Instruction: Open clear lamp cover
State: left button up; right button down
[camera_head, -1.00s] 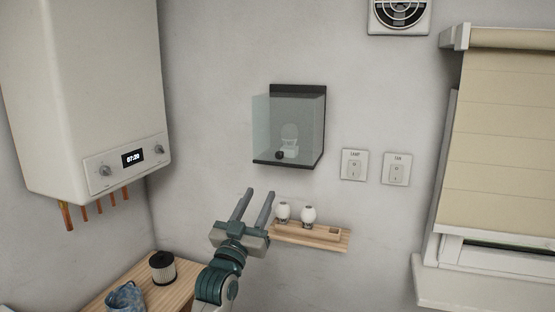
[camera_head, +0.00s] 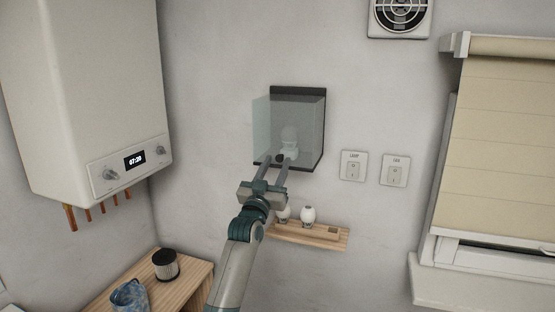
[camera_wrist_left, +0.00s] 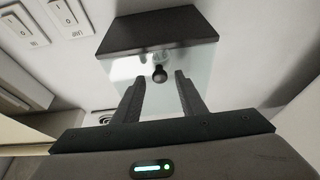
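The clear lamp cover (camera_head: 265,122) is a see-through box on a dark wall mount (camera_head: 317,157), and it looks closed. A white bulb (camera_head: 289,137) shows inside it. The cover has a small round black knob (camera_wrist_left: 159,73) low on its front. My left gripper (camera_head: 277,158) is at the cover's lower front. In the left wrist view its two fingers (camera_wrist_left: 160,87) are apart, with the knob showing between and beyond their tips; I cannot tell that they touch it. My right gripper is in neither view.
A wooden wall shelf (camera_head: 325,240) below the lamp holds white bulbs (camera_head: 308,215). Two wall switches (camera_head: 353,166) (camera_head: 395,170) are to the right. A boiler (camera_head: 85,90) hangs at left above a wooden table (camera_head: 187,284) with a black-and-white canister (camera_head: 166,265) and a blue item.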

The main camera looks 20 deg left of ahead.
pick_arm(q)
jog(key=shift+w+r, duration=0.25)
jog(key=shift+w, duration=0.45)
grip_shut()
jog(key=shift+r, duration=0.15)
